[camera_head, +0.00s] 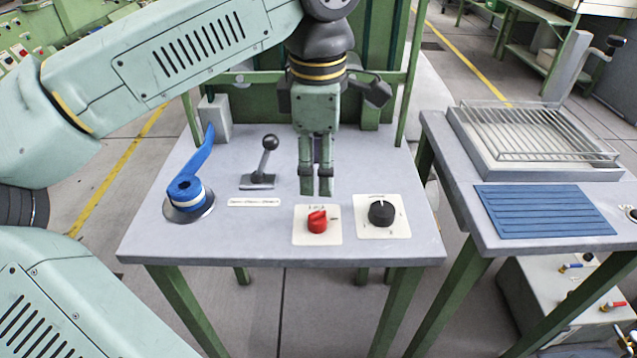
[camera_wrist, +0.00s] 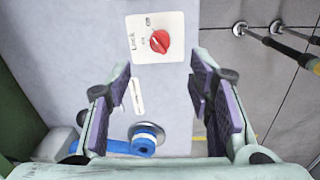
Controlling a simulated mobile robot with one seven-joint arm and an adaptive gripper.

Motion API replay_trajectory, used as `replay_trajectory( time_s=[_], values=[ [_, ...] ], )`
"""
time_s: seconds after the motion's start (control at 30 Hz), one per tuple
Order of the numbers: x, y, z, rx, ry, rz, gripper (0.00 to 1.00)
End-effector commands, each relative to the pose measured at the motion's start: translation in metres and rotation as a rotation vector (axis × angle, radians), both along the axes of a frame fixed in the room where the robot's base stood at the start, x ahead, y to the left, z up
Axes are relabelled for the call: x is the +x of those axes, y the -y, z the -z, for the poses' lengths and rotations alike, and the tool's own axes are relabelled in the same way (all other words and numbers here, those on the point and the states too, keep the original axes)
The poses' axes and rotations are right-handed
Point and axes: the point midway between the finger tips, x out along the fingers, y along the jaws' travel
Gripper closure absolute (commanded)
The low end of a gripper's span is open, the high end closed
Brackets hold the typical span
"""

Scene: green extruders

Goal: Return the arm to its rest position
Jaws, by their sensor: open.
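My gripper (camera_head: 316,186) points down over the grey table (camera_head: 260,235), just behind the red knob (camera_head: 317,222) as seen in the head view. In the wrist view my gripper (camera_wrist: 165,100) has its two purple-padded fingers spread apart with nothing between them. The red knob also shows in the wrist view (camera_wrist: 159,41), on its white plate, beyond the fingertips. My arm (camera_head: 190,50) reaches in from the left of the head view and bends down to the gripper.
On the table are a black knob (camera_head: 381,213), a black lever (camera_head: 268,160) and a blue-handled round fitting (camera_head: 187,192). Green posts and panels stand behind. At right, a second table holds a wire rack (camera_head: 535,132) and a blue ribbed mat (camera_head: 543,210).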

Motion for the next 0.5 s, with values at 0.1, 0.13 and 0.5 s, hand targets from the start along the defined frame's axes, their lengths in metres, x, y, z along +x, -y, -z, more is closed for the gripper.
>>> replay_trajectory(
  time_s=[0.1,0.13,0.5],
  values=[
    [-0.0005,0.0002,-0.0063,0.0,0.0,0.001,0.53],
    [-0.0007,0.0,-0.0069,0.0,0.0,0.001,0.53],
    [-0.0007,0.0,-0.007,0.0,-0.001,0.001,0.53]
  ],
)
